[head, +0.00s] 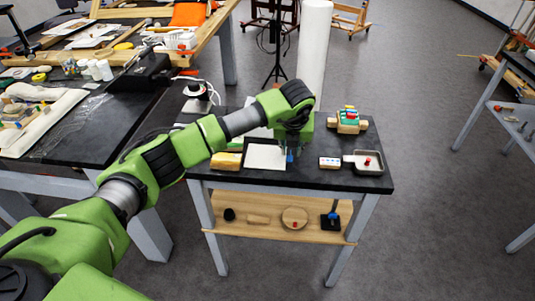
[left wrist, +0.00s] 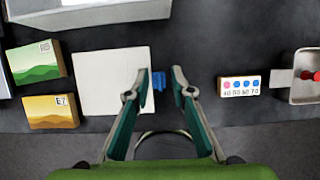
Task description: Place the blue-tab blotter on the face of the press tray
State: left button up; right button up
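The blotter (left wrist: 108,80) is a flat white square lying on the dark table, with a blue tab (left wrist: 159,80) on its right edge. It also shows in the head view (head: 263,158), partly behind my arm. My left gripper (left wrist: 161,78) is open above the table, its fingertips on either side of the blue tab with a gap to the right finger. A large pale grey tray-like piece (left wrist: 90,14) lies behind the blotter, cut off by the picture edge. I cannot tell for sure that it is the press tray. My right gripper is not in view.
Green (left wrist: 36,62) and yellow (left wrist: 50,111) pictured blocks lie left of the blotter. To its right are a block with coloured dots (left wrist: 240,85) and a small metal tray (head: 374,168) holding red pieces. A colourful block toy (head: 348,121) stands behind. A white column (head: 314,45) rises beyond the table.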

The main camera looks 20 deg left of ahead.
pick_arm(q)
jog(key=shift+w+f, duration=0.1)
jog(key=shift+f, duration=0.2)
grip_shut()
jog(key=shift+r, duration=0.1)
